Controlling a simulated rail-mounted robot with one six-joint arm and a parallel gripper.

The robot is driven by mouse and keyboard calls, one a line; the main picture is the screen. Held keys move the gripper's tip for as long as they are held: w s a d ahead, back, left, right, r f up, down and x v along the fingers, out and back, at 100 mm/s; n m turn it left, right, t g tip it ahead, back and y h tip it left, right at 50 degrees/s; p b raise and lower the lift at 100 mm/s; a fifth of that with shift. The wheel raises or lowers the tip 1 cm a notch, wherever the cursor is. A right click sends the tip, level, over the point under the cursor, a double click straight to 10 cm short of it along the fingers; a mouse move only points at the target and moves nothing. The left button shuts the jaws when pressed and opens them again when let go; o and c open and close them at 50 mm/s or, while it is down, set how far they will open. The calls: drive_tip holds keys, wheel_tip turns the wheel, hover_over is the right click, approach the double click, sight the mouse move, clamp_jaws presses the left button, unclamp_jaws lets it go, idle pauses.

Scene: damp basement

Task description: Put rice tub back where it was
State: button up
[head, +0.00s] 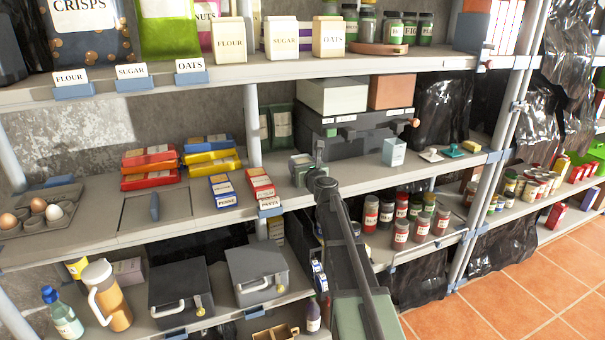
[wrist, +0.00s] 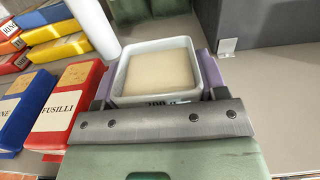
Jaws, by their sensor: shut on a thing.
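The rice tub (wrist: 157,71) is a pale square tub with a beige top, seen from above in the wrist view. Its label is mostly hidden by my gripper. My gripper (wrist: 158,84) is shut on it, one purple-grey finger pad on each side. In the head view the tub (head: 299,164) is partly hidden by my gripper (head: 306,172), at the middle shelf, right of the pasta packets. I cannot tell whether it touches the shelf.
Red and blue pasta packets, including a red fusilli packet (wrist: 72,110), lie close left. A grey case (head: 362,138) stands behind to the right. A pale blue tub (head: 394,152) stands in front of it. A white post (wrist: 92,28) rises behind left. Shelf room is clear to the right.

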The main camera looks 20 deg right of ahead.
drive_tip(key=o, duration=0.7)
drive_tip(key=shift+f, duration=0.1)
drive_tip(key=o, duration=0.5)
